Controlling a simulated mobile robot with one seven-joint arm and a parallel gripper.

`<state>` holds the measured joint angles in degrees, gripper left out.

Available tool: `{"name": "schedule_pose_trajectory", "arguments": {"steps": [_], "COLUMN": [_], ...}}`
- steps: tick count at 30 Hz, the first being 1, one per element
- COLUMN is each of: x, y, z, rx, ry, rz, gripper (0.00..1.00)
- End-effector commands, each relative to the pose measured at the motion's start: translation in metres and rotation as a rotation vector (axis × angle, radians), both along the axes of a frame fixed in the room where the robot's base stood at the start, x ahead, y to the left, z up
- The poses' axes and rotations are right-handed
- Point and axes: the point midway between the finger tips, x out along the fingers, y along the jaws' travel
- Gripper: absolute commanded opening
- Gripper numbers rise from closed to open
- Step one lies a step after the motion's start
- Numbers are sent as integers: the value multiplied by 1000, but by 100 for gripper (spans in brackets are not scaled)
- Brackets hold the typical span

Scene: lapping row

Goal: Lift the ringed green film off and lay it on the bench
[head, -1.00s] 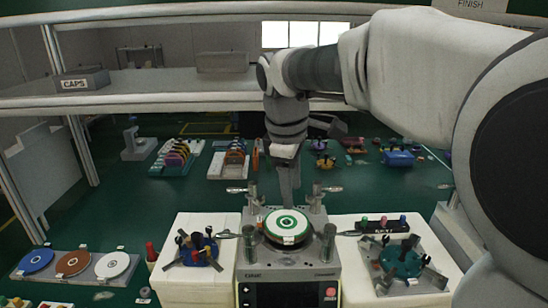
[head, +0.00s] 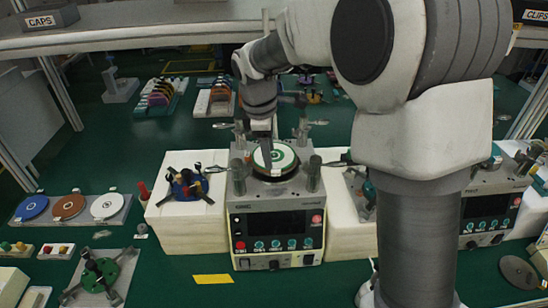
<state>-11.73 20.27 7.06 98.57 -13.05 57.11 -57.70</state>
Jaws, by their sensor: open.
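The ringed green film (head: 285,160) is a round white disc with a green ring and a pale tab at its front edge. It lies on the dark round plate on top of the grey machine (head: 277,217). My gripper (head: 267,163) points down from above and overlaps the left part of the film in the head view. It is open and holds nothing. I cannot tell whether the fingertips touch the film. The gripper covers part of the ring. The bench (head: 170,265) is dark green.
Metal posts with handles stand around the plate. A white block with a blue clamp (head: 187,183) is at the left; another is partly hidden by my arm at the right. A tray of discs (head: 72,208) and a green clamp (head: 103,272) lie farther left. A yellow label (head: 212,279) lies in front.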

Motion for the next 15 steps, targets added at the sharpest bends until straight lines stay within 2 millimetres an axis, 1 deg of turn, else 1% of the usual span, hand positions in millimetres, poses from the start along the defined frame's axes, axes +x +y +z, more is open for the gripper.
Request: {"name": "schedule_pose_trajectory", "arguments": {"steps": [5,12,15], "x": [1,6,7], "y": [-2,-6,-7], "z": [-11,-46,-54], "rx": [-1,-1,-1], "ry": [1,2,1], "rz": [0,0,0], "gripper": [57,57,57]}}
